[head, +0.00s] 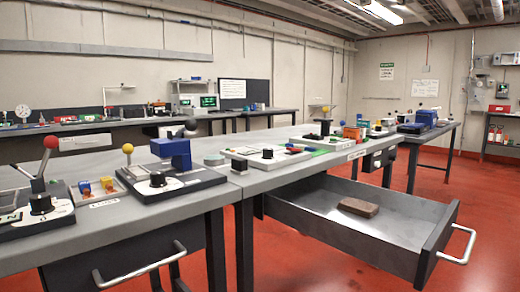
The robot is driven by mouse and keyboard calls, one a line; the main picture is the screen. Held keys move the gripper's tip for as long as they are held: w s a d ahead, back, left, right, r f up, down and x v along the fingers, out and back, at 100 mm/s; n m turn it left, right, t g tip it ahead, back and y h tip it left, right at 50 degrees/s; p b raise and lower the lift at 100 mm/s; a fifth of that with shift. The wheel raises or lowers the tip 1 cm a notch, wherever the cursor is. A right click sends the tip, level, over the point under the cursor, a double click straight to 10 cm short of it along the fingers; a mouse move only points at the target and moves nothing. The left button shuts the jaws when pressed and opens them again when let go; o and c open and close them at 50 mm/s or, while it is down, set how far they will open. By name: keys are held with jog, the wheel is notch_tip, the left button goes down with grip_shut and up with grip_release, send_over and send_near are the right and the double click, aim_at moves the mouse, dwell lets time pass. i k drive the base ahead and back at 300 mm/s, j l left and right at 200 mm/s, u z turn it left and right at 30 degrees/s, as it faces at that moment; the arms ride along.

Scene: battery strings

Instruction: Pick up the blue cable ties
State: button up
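I cannot pick out the blue cable ties with certainty. My gripper is not in view.
An open grey drawer (330,214) juts out from the middle workbench (262,178) and holds a brown block (358,207). Lever boards (38,209) crowd the near bench at left. A closed drawer with a handle (140,268) sits below. Red floor (490,215) is clear at right.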

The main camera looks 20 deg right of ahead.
aim_at(300, 146)
jog(key=u, duration=2.55)
jog(key=k+l+u, duration=0.45)
jog(key=k+u, duration=0.6)
jog(key=k+l+z, duration=0.15)
jog(key=k, duration=0.3)
jog(key=k+z, duration=0.15)
jog(key=k, duration=0.35)
jog(key=k+l+z, duration=0.2)
jog(key=k, duration=0.25)
jog(key=k+l+z, duration=0.15)
jog(key=k+l, duration=0.15)
jog(key=k, duration=0.15)
